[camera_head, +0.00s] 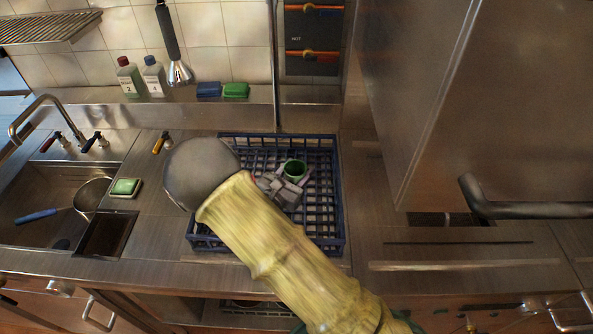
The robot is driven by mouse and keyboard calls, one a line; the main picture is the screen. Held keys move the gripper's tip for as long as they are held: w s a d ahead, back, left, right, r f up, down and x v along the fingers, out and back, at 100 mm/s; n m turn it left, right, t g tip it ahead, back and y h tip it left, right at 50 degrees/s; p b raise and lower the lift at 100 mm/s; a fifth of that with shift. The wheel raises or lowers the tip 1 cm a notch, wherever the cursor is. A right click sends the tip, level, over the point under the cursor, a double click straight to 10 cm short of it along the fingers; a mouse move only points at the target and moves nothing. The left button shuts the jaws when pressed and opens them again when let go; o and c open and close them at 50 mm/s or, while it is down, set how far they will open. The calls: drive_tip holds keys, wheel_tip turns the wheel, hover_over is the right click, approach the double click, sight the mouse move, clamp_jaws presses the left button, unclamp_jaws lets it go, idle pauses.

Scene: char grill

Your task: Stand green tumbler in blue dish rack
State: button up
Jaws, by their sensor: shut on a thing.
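The blue dish rack (335,237) is a wire-grid crate standing on the steel counter, right of the sink. My gripper (289,181) reaches over the rack from the front, with its fingers over the rack's middle. It is shut on the green tumbler (295,168), whose round open rim shows just beyond the fingers. The tumbler appears within the rack's outline. Whether its base touches the rack floor cannot be told, as my gripper hides its lower part. My yellow-sleeved arm and round grey wrist cover the rack's left and front parts.
A sink (40,190) with a pan (92,195) lies to the left. Two bottles (130,78) and blue and green sponges (235,90) stand on the back ledge. A steel hood with a handle (520,209) is at right.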

drive_tip(key=shift+f, duration=0.3)
drive_tip(key=o, duration=1)
drive_tip(key=shift+r, duration=0.1)
drive_tip(key=shift+r+p, duration=0.4)
drive_tip(key=shift+r, duration=0.2)
drive_tip(key=b+v, duration=0.3)
drive_tip(key=v, duration=0.9)
drive_tip(key=shift+b, duration=0.3)
drive_tip(key=shift+f, duration=0.1)
